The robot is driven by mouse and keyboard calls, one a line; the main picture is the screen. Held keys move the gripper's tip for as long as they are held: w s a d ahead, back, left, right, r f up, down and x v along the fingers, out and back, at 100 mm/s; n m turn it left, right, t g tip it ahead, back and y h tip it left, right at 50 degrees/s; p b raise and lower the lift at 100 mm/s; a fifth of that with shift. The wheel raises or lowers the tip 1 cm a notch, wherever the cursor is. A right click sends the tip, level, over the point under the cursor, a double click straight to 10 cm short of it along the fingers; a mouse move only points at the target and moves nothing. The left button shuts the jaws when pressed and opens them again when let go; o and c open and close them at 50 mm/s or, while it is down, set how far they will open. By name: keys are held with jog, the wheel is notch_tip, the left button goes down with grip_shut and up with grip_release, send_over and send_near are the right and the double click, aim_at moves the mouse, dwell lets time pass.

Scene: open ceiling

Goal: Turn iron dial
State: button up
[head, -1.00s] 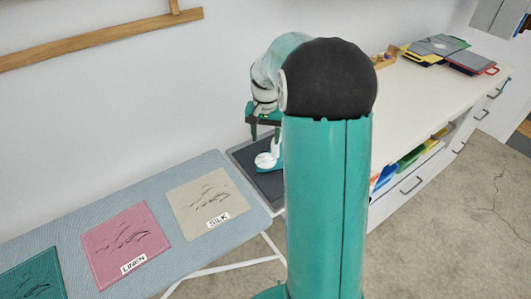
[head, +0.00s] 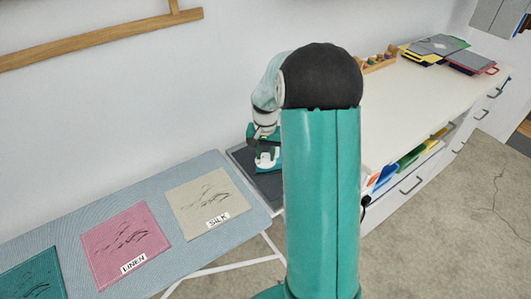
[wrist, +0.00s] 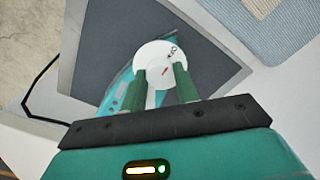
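The iron (head: 276,162) is teal and white and sits on the dark grey pad, partly hidden by my arm in the head view. In the wrist view its teal body (wrist: 120,90) shows at the left of the fingers. Its round white dial (wrist: 164,50) has a short red mark and small dark print near its rim. My gripper (wrist: 160,72) has its two green fingers apart, with white showing between them. The fingertips overlap the lower part of the dial in the picture. I cannot tell whether they touch it.
A blue ironing board (head: 135,205) at left holds cloth squares, including linen (head: 127,240) and silk (head: 205,200). The dark grey pad (wrist: 205,65) lies under the iron. A black cord (wrist: 35,95) runs at its left. The white counter (head: 415,90) is largely clear.

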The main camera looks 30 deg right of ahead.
aim_at(266, 155)
jog(key=shift+m, duration=0.3)
jog(key=shift+c, duration=0.2)
jog(key=m, duration=1.3)
dwell(0.4)
jog(key=o, duration=1)
jog(key=shift+r, duration=0.1)
notch_tip(266, 155, up, 14)
jog(key=shift+f, duration=0.15)
